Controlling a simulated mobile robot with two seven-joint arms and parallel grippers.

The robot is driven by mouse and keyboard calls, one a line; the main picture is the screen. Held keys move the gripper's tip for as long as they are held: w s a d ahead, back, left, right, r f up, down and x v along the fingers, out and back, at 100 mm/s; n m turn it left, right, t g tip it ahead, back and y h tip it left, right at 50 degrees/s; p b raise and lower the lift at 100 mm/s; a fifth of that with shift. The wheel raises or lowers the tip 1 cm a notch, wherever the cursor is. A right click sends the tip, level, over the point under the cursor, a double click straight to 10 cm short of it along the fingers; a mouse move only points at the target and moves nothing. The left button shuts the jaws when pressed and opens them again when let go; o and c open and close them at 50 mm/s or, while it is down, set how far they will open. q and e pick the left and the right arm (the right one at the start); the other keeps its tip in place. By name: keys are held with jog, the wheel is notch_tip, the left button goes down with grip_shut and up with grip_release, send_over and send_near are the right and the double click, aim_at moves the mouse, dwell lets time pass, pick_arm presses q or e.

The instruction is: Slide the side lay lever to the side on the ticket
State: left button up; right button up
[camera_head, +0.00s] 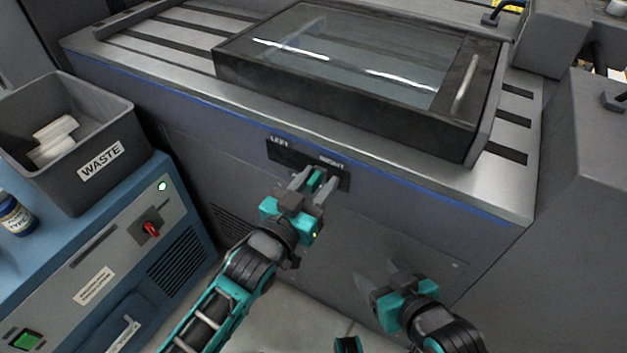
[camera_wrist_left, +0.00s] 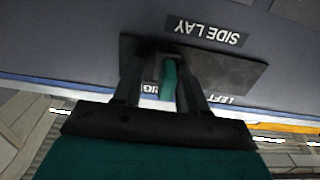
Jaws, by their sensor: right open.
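The side lay lever (camera_head: 316,180) is a small teal handle on a dark plate (camera_head: 288,157) on the machine's front. It stands near the RIGHT label, away from the LEFT label. My left gripper (camera_head: 314,183) is at the plate with its fingers shut on the lever. In the left wrist view the lever (camera_wrist_left: 168,78) shows between the two fingers (camera_wrist_left: 165,75), below the upside-down SIDE LAY label (camera_wrist_left: 208,32). The fingers partly hide the RIGHT label there. My right gripper (camera_head: 379,281) is open and empty, lower and to the right. No ticket is readable in these views.
A glass-topped cover (camera_head: 350,60) with a dark frame lies on the machine's metal top, above the plate. A grey WASTE bin (camera_head: 120,185) stands on a blue cabinet (camera_head: 75,235) at the left. A grey housing (camera_head: 590,170) rises at the right.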

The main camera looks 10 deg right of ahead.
pick_arm(q)
jog(key=shift+a, duration=0.1)
pick_arm(e)
jog(key=shift+r, duration=0.1)
pick_arm(q)
jog(key=shift+s+a, duration=0.2)
jog(key=shift+s, duration=0.1)
jog(key=p+v, duration=0.3)
jog(key=v, duration=0.9)
pick_arm(e)
notch_tip(320, 180, up, 3)
jog(key=shift+f, duration=0.1)
